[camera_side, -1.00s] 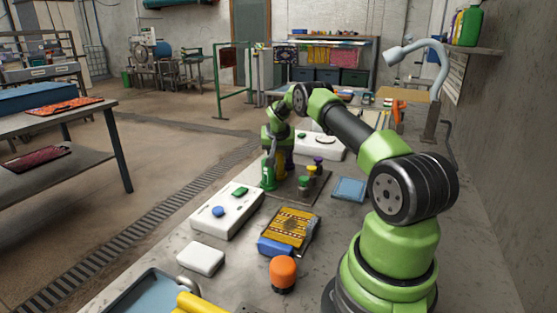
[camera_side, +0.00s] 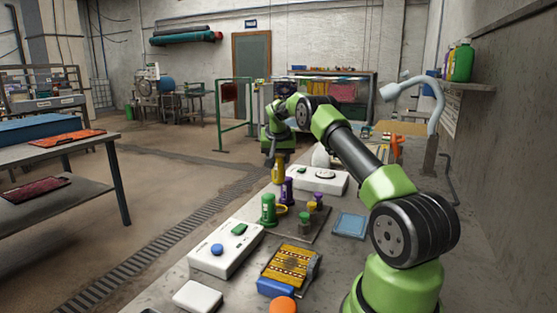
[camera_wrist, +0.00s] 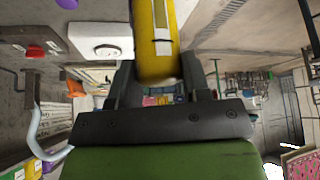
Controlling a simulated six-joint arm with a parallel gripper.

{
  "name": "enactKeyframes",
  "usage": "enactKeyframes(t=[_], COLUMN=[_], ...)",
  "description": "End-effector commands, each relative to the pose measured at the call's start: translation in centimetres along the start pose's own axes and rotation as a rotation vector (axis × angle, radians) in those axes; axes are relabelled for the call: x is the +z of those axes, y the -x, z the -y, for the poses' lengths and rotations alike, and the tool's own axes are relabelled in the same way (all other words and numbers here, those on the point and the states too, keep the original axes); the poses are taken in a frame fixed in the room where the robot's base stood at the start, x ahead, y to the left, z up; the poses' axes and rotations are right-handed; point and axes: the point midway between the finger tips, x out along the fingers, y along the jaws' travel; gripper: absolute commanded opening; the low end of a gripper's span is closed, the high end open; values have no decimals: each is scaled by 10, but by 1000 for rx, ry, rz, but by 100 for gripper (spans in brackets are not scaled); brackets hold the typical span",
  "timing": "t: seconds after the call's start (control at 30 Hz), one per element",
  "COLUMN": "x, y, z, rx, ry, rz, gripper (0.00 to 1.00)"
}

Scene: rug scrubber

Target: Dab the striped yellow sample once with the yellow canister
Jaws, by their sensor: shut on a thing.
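My gripper (camera_side: 278,151) is shut on the yellow canister (camera_side: 278,173) and holds it upright above the far end of the bench-top holder. In the wrist view the yellow canister (camera_wrist: 153,40), with a pale label, sits between the fingers. The striped yellow sample (camera_side: 291,262), yellow with dark bands and a dark patch, lies on a board nearer the camera, well apart from the canister. The wrist view does not clearly show the sample.
A green canister (camera_side: 268,211) and a purple canister (camera_side: 287,191) stand on a dark plate, beside small coloured-top pots (camera_side: 312,207). A white box (camera_side: 225,250) with blue and green buttons lies left of the sample. A blue pad (camera_side: 350,224) lies right. A lamp (camera_side: 415,85) stands behind.

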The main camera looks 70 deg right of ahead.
Motion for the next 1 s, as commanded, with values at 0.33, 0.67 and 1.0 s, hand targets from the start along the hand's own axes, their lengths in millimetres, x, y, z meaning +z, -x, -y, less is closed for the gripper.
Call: enactKeyframes(t=[0.33, 0.67, 1.0], x=[-8, -25, -5], y=[13, 45, 52], z=[0, 0, 7], rx=[0, 1, 69], ry=[-1, -3, -116], rz=[-5, -2, 1], gripper=[23, 23, 23])
